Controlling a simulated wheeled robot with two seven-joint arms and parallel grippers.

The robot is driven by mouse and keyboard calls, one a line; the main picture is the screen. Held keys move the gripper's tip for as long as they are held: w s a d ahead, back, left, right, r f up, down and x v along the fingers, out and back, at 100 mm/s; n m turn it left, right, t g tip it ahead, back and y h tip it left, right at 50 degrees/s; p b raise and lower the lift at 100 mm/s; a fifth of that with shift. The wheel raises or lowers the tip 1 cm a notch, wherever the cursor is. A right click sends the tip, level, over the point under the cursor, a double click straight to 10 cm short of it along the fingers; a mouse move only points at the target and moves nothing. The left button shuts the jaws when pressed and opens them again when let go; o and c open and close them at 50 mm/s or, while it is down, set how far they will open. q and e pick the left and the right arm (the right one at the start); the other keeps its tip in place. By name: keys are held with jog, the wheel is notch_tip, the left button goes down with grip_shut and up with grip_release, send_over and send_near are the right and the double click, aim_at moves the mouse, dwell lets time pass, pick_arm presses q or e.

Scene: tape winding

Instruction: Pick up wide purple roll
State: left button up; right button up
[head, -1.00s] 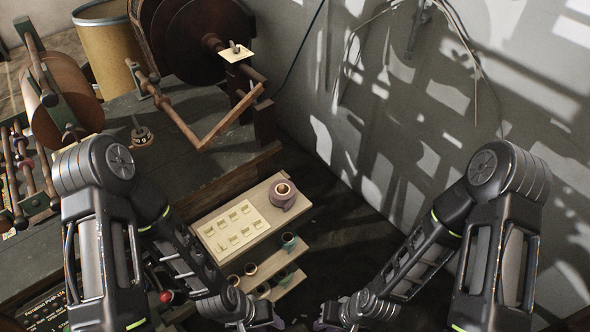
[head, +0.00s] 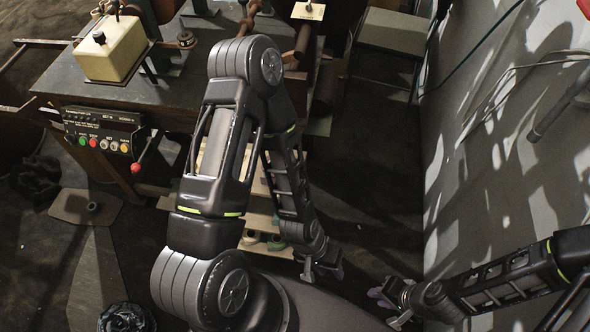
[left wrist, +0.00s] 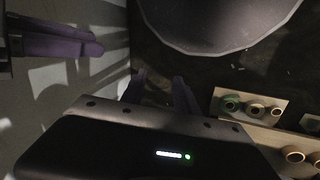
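I cannot make out the wide purple roll in either current view; my left arm covers much of the stepped shelf (head: 257,222). The left gripper (head: 323,270) is low over the floor, just right of the shelf's lower steps, open and empty. In the left wrist view its two purple fingers (left wrist: 160,92) stand apart, with the shelf to their right. The right gripper (head: 387,304) is further right near the wall, open and empty. Its purple fingers also show at the upper left of the left wrist view (left wrist: 75,42).
A green roll (left wrist: 231,103) and several tan rolls (left wrist: 295,156) sit on the shelf steps. A dark workbench (head: 190,85) with a cream box (head: 110,55) and a button panel (head: 103,130) stands behind and left. A grey wall (head: 470,150) bounds the right; dark floor (head: 375,220) lies between.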

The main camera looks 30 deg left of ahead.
pick_arm(q)
jog(key=shift+o, duration=0.2)
